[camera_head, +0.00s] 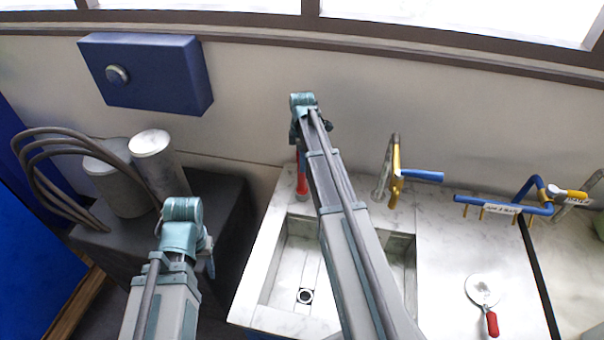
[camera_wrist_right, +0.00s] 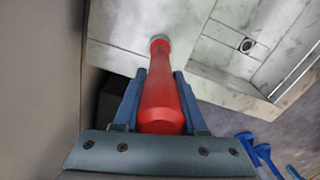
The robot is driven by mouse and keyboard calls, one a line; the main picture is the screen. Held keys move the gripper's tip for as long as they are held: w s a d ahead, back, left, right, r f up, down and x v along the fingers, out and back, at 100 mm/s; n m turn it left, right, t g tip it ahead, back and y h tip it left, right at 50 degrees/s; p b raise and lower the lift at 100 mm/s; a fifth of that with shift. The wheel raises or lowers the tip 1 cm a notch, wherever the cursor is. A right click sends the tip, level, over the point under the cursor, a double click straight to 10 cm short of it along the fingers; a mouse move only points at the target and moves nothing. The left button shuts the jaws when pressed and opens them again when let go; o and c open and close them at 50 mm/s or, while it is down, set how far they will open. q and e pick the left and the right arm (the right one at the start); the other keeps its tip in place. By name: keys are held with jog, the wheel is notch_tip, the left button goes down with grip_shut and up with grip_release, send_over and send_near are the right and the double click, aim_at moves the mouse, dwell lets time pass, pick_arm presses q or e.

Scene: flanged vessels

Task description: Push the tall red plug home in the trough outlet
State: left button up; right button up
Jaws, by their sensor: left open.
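The tall red plug (camera_head: 302,183) stands on the marble counter behind the left back corner of the trough (camera_head: 269,262). The wrist view shows the plug (camera_wrist_right: 160,95) from its wide end, narrowing away toward the counter. My right gripper (camera_wrist_right: 159,74) has one finger on each side of the plug; whether they press on it I cannot tell. In the head view my right arm partly hides the plug and trough. The outlet (camera_head: 305,296) is a dark round hole in the trough floor, uncovered; it also shows in the wrist view (camera_wrist_right: 247,45). My left gripper (camera_head: 209,258) is open, left of the trough.
A tap with a blue lever (camera_head: 422,176) stands behind the trough. Right of it are a blue pipe rack (camera_head: 505,207) and a red-handled round tool (camera_head: 483,291). Metal cylinders (camera_head: 152,143) with hoses stand at the left. A blue wall box (camera_head: 150,73) hangs above.

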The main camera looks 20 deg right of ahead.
grip_shut()
dwell(1.0)
